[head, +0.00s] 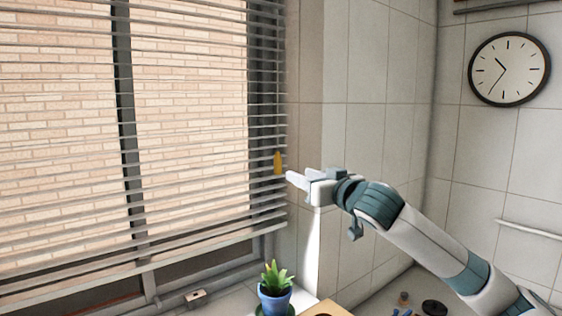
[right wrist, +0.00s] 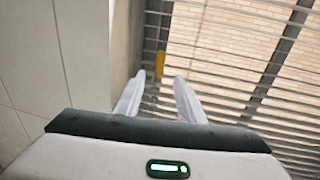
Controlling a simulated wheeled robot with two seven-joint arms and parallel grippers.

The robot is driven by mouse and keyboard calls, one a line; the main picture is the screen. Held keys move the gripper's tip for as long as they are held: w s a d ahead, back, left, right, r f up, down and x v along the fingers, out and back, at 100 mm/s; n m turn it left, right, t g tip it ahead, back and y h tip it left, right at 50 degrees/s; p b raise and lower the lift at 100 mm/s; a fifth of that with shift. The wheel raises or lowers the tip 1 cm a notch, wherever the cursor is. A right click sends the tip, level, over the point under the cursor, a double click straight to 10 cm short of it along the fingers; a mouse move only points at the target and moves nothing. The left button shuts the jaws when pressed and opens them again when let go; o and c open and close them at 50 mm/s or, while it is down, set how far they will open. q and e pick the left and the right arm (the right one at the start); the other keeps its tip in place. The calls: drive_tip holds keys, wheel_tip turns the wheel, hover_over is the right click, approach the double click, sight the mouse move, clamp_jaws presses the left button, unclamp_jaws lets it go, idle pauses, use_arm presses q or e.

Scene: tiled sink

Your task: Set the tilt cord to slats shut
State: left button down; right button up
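The tilt cord's yellow-orange pull (head: 278,162) hangs at the right edge of the blind (head: 190,125). The blind's slats are apart, and a brick wall shows between them. My right gripper (head: 297,176) is just right of the pull in the head view. In the right wrist view the pull (right wrist: 159,65) shows beyond and between the fingertips of my right gripper (right wrist: 157,80). Its fingers are apart with nothing between them. The thin cord itself is hard to make out. My left gripper is not in view.
A potted plant (head: 275,290) in a blue pot stands on the sill below the blind. A tiled wall (head: 385,110) with a round clock (head: 509,69) is at the right. A towel bar (head: 530,230) and small dark items lie lower right.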

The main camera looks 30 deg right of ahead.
sight(280, 166)
drive_tip(key=w+p, duration=0.2)
drive_tip(key=w, duration=0.2)
drive_tip(key=w+p, duration=0.2)
drive_tip(key=w, duration=0.2)
drive_tip(key=w+d+p, duration=0.1)
drive_tip(key=w+p, duration=0.1)
drive_tip(key=w, duration=0.2)
drive_tip(key=shift+c, duration=0.2)
clamp_jaws()
